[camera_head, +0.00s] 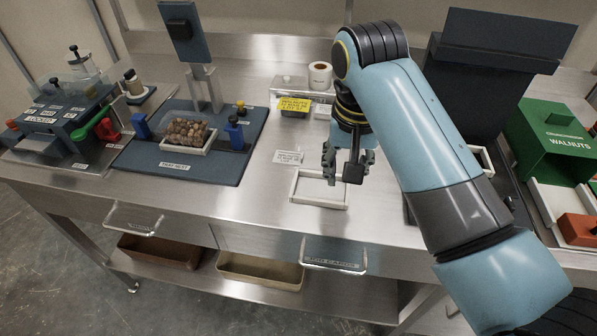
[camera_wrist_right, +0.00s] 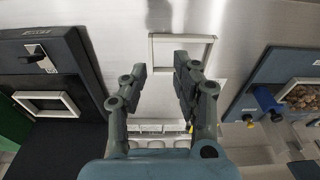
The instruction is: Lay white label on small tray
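A small white-rimmed rectangular tray (camera_head: 319,204) lies on the steel bench, and it also shows in the wrist view (camera_wrist_right: 182,38). It looks empty. A white label (camera_head: 289,157) with printed lines lies flat on the bench just behind the tray and to its left. In the wrist view I cannot make out this label clearly. My right gripper (camera_head: 345,165) is above the bench at the tray's back right corner. My left gripper is out of view.
A blue board (camera_head: 225,168) at left carries a tray of walnuts (camera_head: 203,149). A yellow label (camera_head: 294,104) and a white roll (camera_head: 320,76) are at the back. A dark machine (camera_head: 480,85) and green walnut box (camera_head: 560,140) stand right. Bench left of the tray is clear.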

